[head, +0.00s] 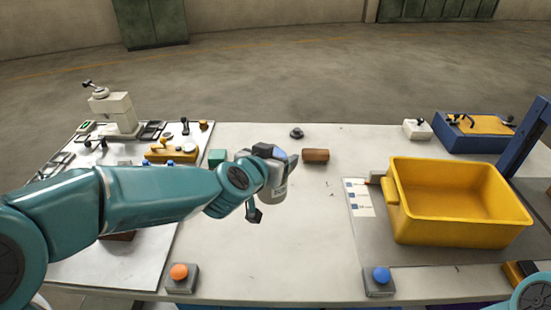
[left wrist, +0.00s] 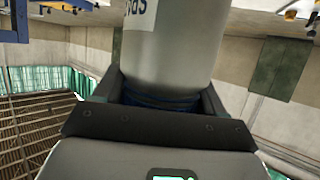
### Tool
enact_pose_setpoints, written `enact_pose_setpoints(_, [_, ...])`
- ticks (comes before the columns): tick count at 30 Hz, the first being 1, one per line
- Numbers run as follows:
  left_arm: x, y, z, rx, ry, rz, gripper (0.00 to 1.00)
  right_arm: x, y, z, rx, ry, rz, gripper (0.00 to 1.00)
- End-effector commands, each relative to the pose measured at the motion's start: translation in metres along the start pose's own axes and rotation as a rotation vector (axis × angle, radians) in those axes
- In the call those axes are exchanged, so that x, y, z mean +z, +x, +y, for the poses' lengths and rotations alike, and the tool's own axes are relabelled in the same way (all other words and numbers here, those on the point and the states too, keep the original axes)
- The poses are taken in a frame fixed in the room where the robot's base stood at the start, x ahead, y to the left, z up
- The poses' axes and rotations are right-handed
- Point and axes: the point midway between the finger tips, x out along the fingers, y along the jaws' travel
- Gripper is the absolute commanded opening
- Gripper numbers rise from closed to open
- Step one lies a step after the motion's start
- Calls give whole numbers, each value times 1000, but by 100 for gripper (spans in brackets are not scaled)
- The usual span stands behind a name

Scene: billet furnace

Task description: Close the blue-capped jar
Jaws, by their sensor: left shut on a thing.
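The jar (head: 276,186) is a grey cylinder with a printed label and a blue cap (head: 279,152) at its top, over the middle of the table. My left gripper (head: 272,154) is shut around the cap. In the left wrist view, which is upside down, the jar's grey body (left wrist: 170,45) runs up the picture from the blue cap (left wrist: 160,100) between my two fingers. The cap meets the body, but I cannot tell how tight it is. I cannot tell whether the jar's base touches the table. My right gripper is out of view.
The pale table (head: 240,255) is clear in front of the jar. A brown block (head: 316,156) and a small dark knob (head: 297,133) lie behind it. A yellow bin (head: 458,236) stands right. Orange (head: 179,272) and blue (head: 380,275) buttons line the front edge.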

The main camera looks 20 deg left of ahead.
Motion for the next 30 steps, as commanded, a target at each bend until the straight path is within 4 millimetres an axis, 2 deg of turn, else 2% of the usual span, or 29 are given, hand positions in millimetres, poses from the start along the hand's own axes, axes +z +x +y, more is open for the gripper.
enact_pose_setpoints(9, [0,0,-1,-3,0,2,6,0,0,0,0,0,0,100])
enact_pose_setpoints(14, [16,8,-10,-18,-5,-4,6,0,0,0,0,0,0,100])
enact_pose_setpoints(17, [38,15,-14,-21,-6,-6,6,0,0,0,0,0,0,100])
enact_pose_setpoints(24, [119,30,-28,-34,-13,-8,6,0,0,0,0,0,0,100])
enact_pose_setpoints(30, [159,31,-34,-53,-24,-3,6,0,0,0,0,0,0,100])
